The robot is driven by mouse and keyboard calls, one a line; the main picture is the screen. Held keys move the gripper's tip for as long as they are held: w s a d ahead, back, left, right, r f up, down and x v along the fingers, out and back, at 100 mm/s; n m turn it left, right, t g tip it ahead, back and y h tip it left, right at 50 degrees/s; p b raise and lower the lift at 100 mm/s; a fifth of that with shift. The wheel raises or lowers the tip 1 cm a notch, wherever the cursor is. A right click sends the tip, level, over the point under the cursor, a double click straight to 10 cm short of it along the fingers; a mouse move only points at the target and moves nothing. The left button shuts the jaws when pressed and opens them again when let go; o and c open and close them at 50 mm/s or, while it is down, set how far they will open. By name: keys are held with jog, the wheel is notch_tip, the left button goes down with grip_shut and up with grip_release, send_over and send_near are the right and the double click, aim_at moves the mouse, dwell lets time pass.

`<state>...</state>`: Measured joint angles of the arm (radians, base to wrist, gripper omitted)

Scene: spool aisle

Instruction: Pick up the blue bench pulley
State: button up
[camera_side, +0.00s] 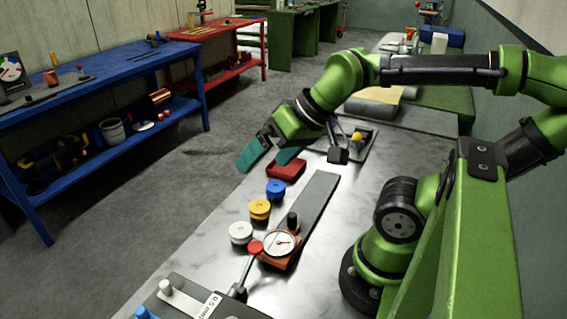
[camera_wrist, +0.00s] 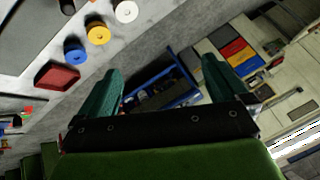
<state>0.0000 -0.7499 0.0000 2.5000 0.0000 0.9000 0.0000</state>
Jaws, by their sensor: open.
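The blue bench pulley (camera_side: 275,190) stands on the grey worktop, between the red tray and the yellow pulley. It also shows at the upper left of the wrist view (camera_wrist: 75,53), outside the span between the fingers. My gripper (camera_side: 267,161) has teal fingers, spread apart and empty. It is raised and tilted near the worktop's left edge, farther back than the blue pulley and not touching it. In the wrist view the gap between my fingers (camera_wrist: 162,72) faces out over the aisle.
A yellow pulley (camera_side: 260,209) and a white pulley (camera_side: 240,233) stand in line in front of the blue one. A red tray (camera_side: 286,169) sits behind it. A dial gauge (camera_side: 280,243) on a grey bar stands to the right. A blue bench (camera_side: 110,75) is across the aisle.

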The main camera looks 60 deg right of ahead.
jog(key=shift+c, duration=1.1)
